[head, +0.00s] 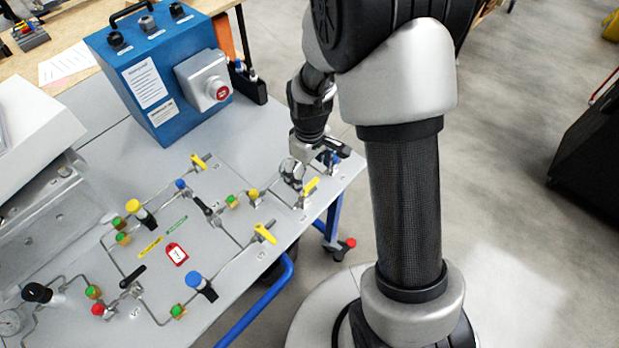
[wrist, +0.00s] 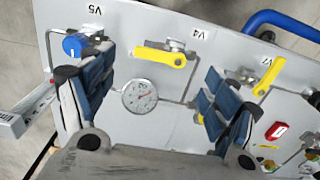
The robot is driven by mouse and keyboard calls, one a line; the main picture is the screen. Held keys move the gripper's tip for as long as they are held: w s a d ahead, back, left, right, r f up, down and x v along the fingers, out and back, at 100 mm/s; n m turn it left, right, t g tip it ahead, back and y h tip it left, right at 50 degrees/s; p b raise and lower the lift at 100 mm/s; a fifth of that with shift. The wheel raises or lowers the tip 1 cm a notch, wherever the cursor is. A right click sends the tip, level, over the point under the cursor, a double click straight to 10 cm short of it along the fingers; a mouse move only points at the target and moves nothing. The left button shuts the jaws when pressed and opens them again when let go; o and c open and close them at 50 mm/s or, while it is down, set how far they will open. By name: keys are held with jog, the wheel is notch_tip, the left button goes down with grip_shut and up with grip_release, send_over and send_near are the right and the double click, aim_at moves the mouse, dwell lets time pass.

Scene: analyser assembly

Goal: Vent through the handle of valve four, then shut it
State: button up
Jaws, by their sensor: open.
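Valve four, labelled V4, has a yellow lever handle (wrist: 160,57) lying across the wrist view, with its pivot at the right end. In the head view the yellow handle (head: 310,187) near the panel's right edge appears to be the same one. My gripper (wrist: 156,70) is open and empty, one finger on each side of this handle in the picture. I cannot tell how high the fingers are above it.
A round gauge (wrist: 139,96) sits below the V4 handle. The blue-handled V5 (wrist: 73,46) is close to my left finger. The yellow-handled V7 (wrist: 269,77) is to the right. A blue box (head: 165,85) stands behind the panel; other valves and tubing fill the left.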

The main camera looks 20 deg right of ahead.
aim_at(310, 186)
notch_tip(310, 186, up, 8)
jog(key=shift+f, duration=0.25)
dwell(0.4)
jog(key=s+r+m+t, duration=0.25)
jog(key=s+r, duration=0.55)
jog(key=r, duration=0.5)
jog(key=s+r+m+t, duration=0.2)
jog(key=s+r+m, duration=0.1)
jog(key=s, duration=0.8)
jog(key=shift+s+a+r+m, duration=0.35)
jog(key=shift+s+a+r, duration=0.05)
jog(key=shift+r, duration=0.25)
jog(key=shift+w, duration=0.1)
